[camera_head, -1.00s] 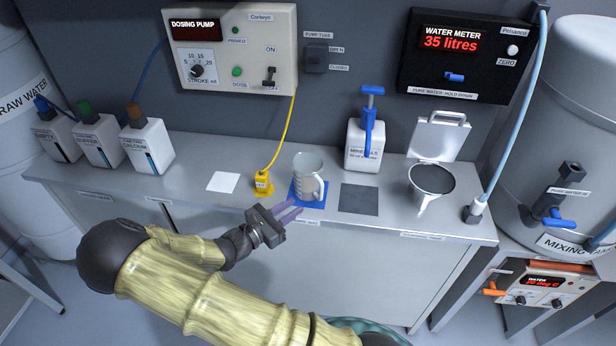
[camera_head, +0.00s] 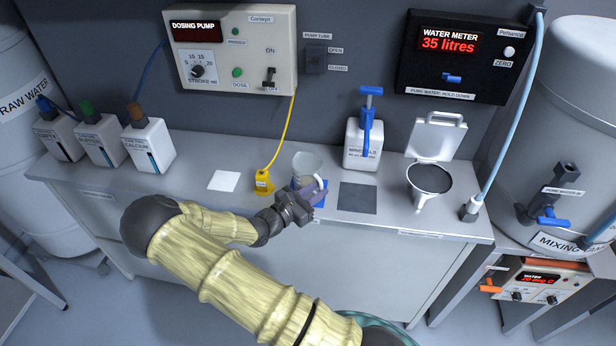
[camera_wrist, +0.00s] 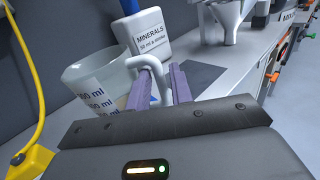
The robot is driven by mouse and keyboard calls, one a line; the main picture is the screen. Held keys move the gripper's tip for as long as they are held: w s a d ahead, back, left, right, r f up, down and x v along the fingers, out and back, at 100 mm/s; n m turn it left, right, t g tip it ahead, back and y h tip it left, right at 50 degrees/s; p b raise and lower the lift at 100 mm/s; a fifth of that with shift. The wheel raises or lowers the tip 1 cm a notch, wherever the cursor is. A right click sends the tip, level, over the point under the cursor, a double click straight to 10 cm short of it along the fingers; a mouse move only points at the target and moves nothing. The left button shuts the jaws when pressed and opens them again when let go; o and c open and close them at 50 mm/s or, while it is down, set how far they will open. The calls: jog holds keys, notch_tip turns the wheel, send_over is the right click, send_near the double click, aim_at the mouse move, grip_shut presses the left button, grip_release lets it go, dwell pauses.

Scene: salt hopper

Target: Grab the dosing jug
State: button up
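The dosing jug (camera_head: 306,163) is a clear, pale measuring jug with ml marks, upright on a blue square mat (camera_head: 322,205) on the bench. In the wrist view the jug (camera_wrist: 85,75) is on the left, its white handle (camera_wrist: 148,61) towards me. My gripper (camera_head: 318,192) is at the jug's front right. In the wrist view my gripper's purple fingers (camera_wrist: 163,88) stand on either side of the handle, one inside its loop and one outside. They look open, with narrow gaps beside the handle. The head view partly hides the jug behind my gripper.
A yellow pump tube fitting (camera_head: 263,184) stands just left of the jug. A white minerals bottle (camera_head: 362,145) with a blue pump is behind right. A dark square mat (camera_head: 357,198) lies bare to the right, then a funnel (camera_head: 430,180). A white square (camera_head: 224,181) lies left.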

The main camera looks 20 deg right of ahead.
jog(key=x, duration=0.4)
jog(key=shift+d+p, duration=0.1)
jog(key=shift+p, duration=0.3)
grip_shut()
